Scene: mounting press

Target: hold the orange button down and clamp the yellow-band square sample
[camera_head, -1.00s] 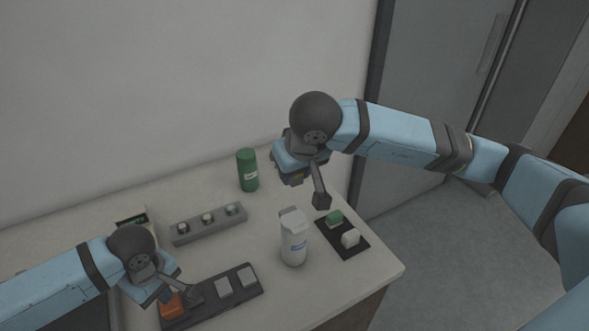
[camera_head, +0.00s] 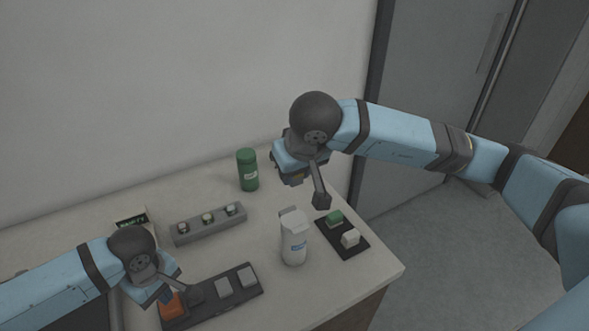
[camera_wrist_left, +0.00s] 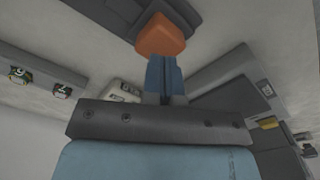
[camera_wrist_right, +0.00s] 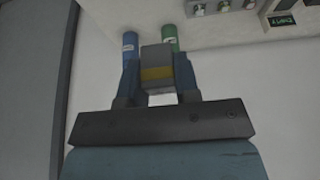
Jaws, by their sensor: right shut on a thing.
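The orange button (camera_head: 173,305) is at the left end of a dark panel (camera_head: 215,306) at the front of the counter. My left gripper (camera_head: 166,297) is over it; in the left wrist view its fingers (camera_wrist_left: 163,68) are together and their tips meet the button (camera_wrist_left: 160,36). How far down the button is I cannot tell. My right gripper (camera_wrist_right: 157,78) is shut on the grey square sample with a yellow band (camera_wrist_right: 157,73). It holds the sample in the air above the back right of the counter; the sample is mostly hidden in the head view.
Two grey square pads sit beside the button. A grey bar with several small round fittings (camera_head: 208,224) and a small display (camera_head: 131,221) lie behind. A green jar (camera_head: 247,170), a white bottle (camera_head: 293,240) and a dark mat (camera_head: 338,246) with green and white blocks stand right.

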